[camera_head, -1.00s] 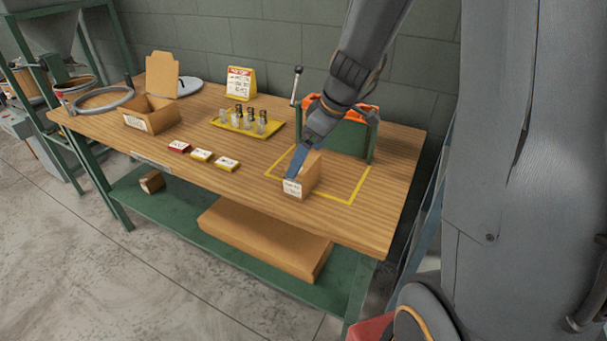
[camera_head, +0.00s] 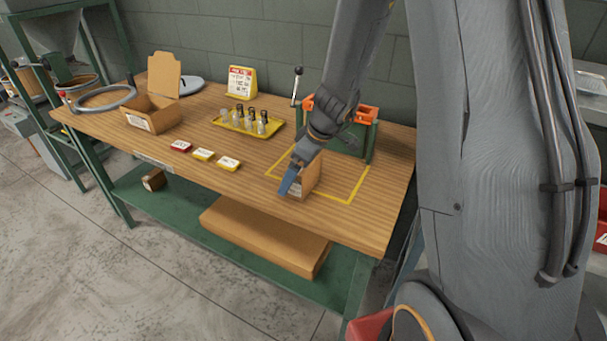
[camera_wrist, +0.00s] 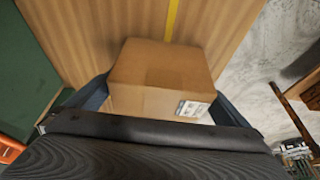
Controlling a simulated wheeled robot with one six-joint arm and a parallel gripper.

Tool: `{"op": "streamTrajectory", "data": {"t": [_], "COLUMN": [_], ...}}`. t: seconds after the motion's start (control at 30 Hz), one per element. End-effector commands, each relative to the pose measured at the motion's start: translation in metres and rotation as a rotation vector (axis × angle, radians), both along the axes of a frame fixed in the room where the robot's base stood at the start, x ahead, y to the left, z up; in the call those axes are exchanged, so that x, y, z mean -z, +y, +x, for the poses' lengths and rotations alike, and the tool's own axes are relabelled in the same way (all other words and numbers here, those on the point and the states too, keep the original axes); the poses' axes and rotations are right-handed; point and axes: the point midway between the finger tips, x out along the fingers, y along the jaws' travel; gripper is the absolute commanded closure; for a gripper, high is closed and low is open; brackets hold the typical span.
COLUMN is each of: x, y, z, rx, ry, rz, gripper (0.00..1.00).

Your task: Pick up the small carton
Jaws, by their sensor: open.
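The small carton (camera_head: 309,183) is a brown cardboard box with a white label, standing on the wooden bench near its front edge, by the yellow taped outline. In the wrist view the carton (camera_wrist: 158,72) fills the middle, with its label at the lower right. My gripper (camera_head: 288,180) is open and pointed down at the carton. In the wrist view its blue fingers (camera_wrist: 160,98) stand on either side of the carton. I cannot tell whether they touch it. In the head view my gripper hides part of the carton.
A green fixture with orange parts (camera_head: 352,127) stands just behind. A yellow tray (camera_head: 228,124) of small bottles, several small boxes (camera_head: 203,154) and an open carton (camera_head: 152,119) lie to the left. A large flat box (camera_head: 264,240) lies on the green lower shelf.

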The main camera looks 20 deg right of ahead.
Motion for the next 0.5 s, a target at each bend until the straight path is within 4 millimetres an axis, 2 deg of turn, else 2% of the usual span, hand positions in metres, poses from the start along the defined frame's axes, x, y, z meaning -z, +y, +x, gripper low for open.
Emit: {"op": "streamTrajectory", "data": {"t": [0.07, 0.1, 0.4, 0.5], "x": [-0.0001, -0.0002, -0.0002, -0.0009], "y": [-0.0001, -0.0001, -0.0003, -0.0004], "z": [0.0, 0.0, -0.0001, 0.0003], "rx": [0.0, 0.0, 0.0, 0.0], "ry": [0.0, 0.0, 0.0, -0.001], "rz": [0.0, 0.0, 0.0, 0.0], "gripper": [0.0, 0.03, 0.54, 0.55]}}
